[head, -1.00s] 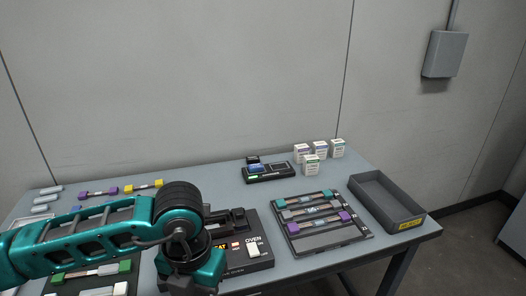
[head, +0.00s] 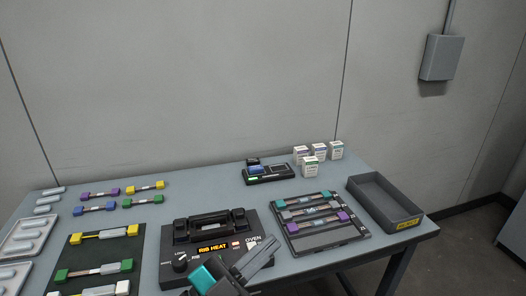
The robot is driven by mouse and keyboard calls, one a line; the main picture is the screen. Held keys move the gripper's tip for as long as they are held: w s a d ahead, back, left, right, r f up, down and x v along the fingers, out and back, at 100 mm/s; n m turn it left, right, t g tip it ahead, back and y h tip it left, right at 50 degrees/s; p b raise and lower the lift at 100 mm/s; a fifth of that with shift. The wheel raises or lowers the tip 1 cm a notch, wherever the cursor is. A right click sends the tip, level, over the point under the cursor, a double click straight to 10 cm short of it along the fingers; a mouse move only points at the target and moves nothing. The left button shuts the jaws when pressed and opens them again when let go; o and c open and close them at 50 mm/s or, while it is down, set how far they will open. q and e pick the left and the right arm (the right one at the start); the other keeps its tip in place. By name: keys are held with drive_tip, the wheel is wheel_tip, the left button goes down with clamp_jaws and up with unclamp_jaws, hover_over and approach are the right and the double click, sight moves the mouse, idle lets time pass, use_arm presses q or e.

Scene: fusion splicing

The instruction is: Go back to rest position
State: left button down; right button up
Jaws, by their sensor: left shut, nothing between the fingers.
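My left gripper (head: 259,257) shows at the bottom centre of the head view. It is shut and empty, in front of the right part of the oven. The black oven (head: 176,246) sits on the table with its display reading "RIB HEAT". The gripper covers part of the oven's front right. My right gripper is not in view.
A dark mat (head: 122,256) with several coloured-end pieces lies left of the oven. A rack (head: 335,241) with several pieces lies to the right, beside an empty grey bin (head: 377,204). A small black device (head: 268,177) and several small boxes (head: 311,165) stand at the back. Grey trays (head: 22,236) lie far left.

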use_arm(q)
drive_tip(key=a+f+n+t+y, duration=0.2)
drive_tip(key=a+f+n+y, duration=1.05)
drive_tip(key=f, duration=0.35)
drive_tip(key=s+a+f+n+g+y, duration=0.2)
drive_tip(key=s+a+f+g+y, duration=0.1)
drive_tip(key=s+f, duration=0.5)
wheel_tip(320, 180, down, 3)
drive_tip(key=shift+s+a+r+n+g, duration=0.1)
drive_tip(key=shift+s+a+n+g, duration=0.2)
drive_tip(key=shift+a+g, duration=0.65)
drive_tip(key=shift+w+a, duration=0.1)
drive_tip(key=shift+w, duration=0.05)
idle(4.3)
